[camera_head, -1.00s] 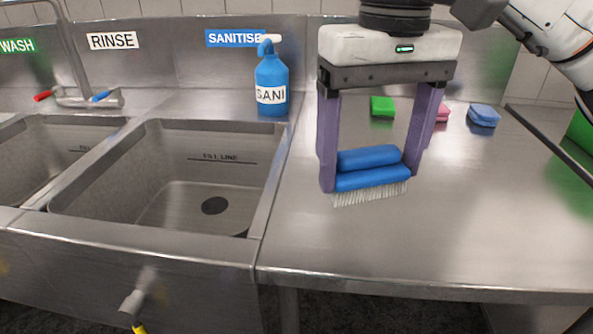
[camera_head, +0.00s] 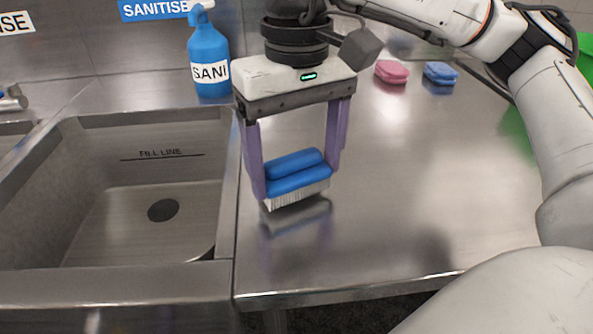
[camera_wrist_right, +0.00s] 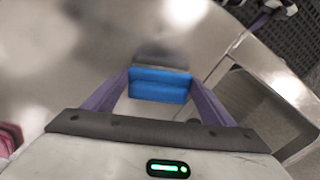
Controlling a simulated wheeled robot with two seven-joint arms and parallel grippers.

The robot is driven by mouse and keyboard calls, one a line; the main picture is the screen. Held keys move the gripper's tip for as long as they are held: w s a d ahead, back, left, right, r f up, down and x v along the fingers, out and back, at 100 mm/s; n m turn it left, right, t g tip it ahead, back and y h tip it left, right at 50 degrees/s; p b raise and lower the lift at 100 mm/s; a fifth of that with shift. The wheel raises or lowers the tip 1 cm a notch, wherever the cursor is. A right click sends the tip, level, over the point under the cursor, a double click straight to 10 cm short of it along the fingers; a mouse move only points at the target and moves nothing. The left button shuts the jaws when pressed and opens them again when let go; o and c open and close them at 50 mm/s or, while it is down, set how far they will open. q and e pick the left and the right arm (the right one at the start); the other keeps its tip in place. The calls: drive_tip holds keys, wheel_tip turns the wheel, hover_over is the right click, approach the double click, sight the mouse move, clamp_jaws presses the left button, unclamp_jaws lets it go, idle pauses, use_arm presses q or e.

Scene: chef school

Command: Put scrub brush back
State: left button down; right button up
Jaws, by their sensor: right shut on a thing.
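The scrub brush (camera_head: 297,176) has a blue body and pale bristles pointing down. My right gripper (camera_head: 298,172) is shut on it, with one purple finger at each end of the blue body. The brush hangs over the left part of the steel counter, close to the sink's right edge, and its reflection shows just below the bristles. I cannot tell for sure whether the bristles touch the counter. In the right wrist view the blue brush (camera_wrist_right: 160,85) sits between the two fingers. My left gripper is not in view.
A blue SANI spray bottle (camera_head: 209,58) stands behind the sink corner, left of my right gripper. A pink sponge (camera_head: 391,72) and a blue sponge (camera_head: 440,73) lie at the back of the counter. The sink (camera_head: 150,190) is empty. The counter's middle (camera_head: 400,180) is clear.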

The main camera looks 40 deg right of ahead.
drive_tip(key=shift+f, duration=0.6)
drive_tip(key=shift+f, duration=0.15)
drive_tip(key=o, duration=1)
